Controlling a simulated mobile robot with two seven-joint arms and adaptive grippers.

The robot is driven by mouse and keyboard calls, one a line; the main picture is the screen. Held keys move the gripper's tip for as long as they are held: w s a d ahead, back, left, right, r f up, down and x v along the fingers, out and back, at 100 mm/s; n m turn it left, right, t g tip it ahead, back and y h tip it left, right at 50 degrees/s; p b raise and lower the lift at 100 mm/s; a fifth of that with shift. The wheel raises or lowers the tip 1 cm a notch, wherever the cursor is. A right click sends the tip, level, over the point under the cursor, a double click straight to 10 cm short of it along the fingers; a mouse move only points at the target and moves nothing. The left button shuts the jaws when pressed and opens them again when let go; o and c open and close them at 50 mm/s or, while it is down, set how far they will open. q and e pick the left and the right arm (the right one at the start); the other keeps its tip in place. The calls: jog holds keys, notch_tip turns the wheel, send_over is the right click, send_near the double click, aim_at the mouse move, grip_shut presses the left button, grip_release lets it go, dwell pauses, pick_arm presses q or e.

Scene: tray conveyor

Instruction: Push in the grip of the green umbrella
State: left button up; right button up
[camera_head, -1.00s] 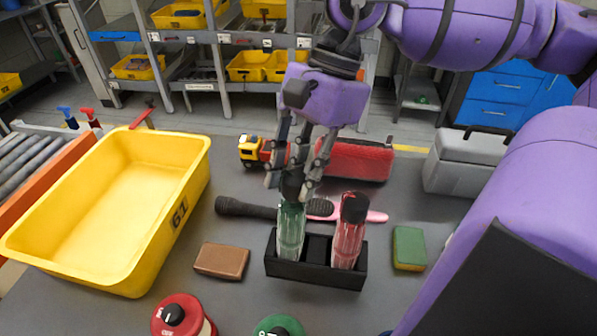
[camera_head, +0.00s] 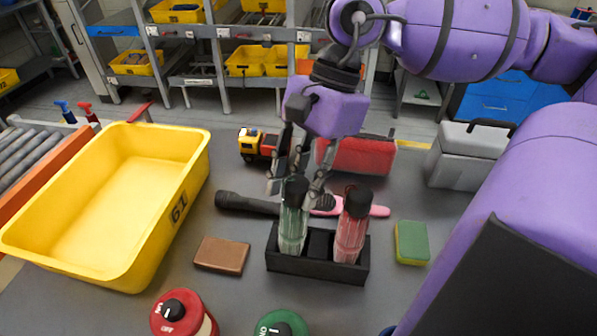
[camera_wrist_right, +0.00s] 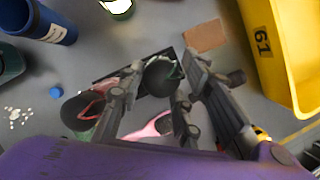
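The green umbrella (camera_head: 291,232) stands folded and upright in the left slot of a black stand (camera_head: 318,268). Its dark grip (camera_head: 296,190) points up; in the right wrist view the grip (camera_wrist_right: 160,76) is a dark round end. My right gripper (camera_head: 298,192) hangs over it, fingers pointing down. In the right wrist view the fingers of this gripper (camera_wrist_right: 165,82) are spread around the grip, with gaps visible. Fingers partly cover the grip in the head view, so any contact is unclear. My left gripper is not in view.
A red umbrella (camera_head: 350,238) stands close by in the stand's right slot. A brown block (camera_head: 221,254), a sponge (camera_head: 411,242) and a yellow tray (camera_head: 168,245) surround the stand.

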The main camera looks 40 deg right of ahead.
jog(key=shift+r, duration=0.1)
jog(key=shift+w+d+r, duration=0.1)
jog(key=shift+r, duration=0.2)
jog(key=v, duration=1.1)
jog(key=shift+d+r, duration=0.15)
